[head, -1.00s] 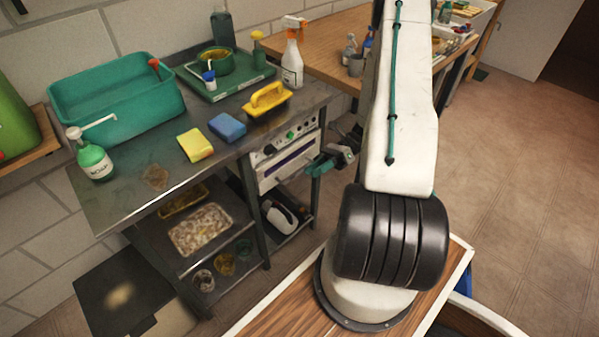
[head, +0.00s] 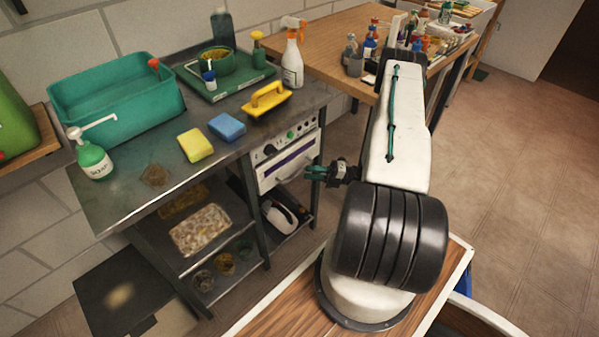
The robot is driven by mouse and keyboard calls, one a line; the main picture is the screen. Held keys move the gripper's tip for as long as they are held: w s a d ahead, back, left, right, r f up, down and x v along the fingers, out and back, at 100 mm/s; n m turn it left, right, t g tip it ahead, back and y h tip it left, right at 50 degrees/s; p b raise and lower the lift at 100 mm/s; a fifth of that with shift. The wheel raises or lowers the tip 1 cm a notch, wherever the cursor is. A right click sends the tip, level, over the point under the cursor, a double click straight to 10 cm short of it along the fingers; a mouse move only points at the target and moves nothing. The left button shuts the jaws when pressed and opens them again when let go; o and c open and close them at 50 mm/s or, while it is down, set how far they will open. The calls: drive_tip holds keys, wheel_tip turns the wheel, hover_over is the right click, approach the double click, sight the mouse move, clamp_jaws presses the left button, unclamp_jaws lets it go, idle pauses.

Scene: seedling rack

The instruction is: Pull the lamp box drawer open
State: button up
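The lamp box (head: 273,147) is a white unit with black knobs and green buttons, set under the right end of the metal bench. Its drawer (head: 287,172) is the white front with a dark purplish strip below the knobs, and it looks shut. My gripper (head: 308,173) has teal fingers and points left at the drawer front, just off its right part. The two fingers look apart with nothing visible between them. I cannot tell whether a fingertip touches the drawer.
On the bench (head: 125,200) stand a green tub (head: 120,105), a soap bottle (head: 93,160), sponges, a yellow brush (head: 267,99) and a spray bottle (head: 292,65). A white jug (head: 282,216) lies on the shelf below the box. Open floor lies at right.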

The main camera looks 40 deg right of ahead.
sight(300, 171)
drive_tip(key=shift+x, duration=2.35)
clamp_jaws()
drive_tip(key=shift+s+a, duration=0.1)
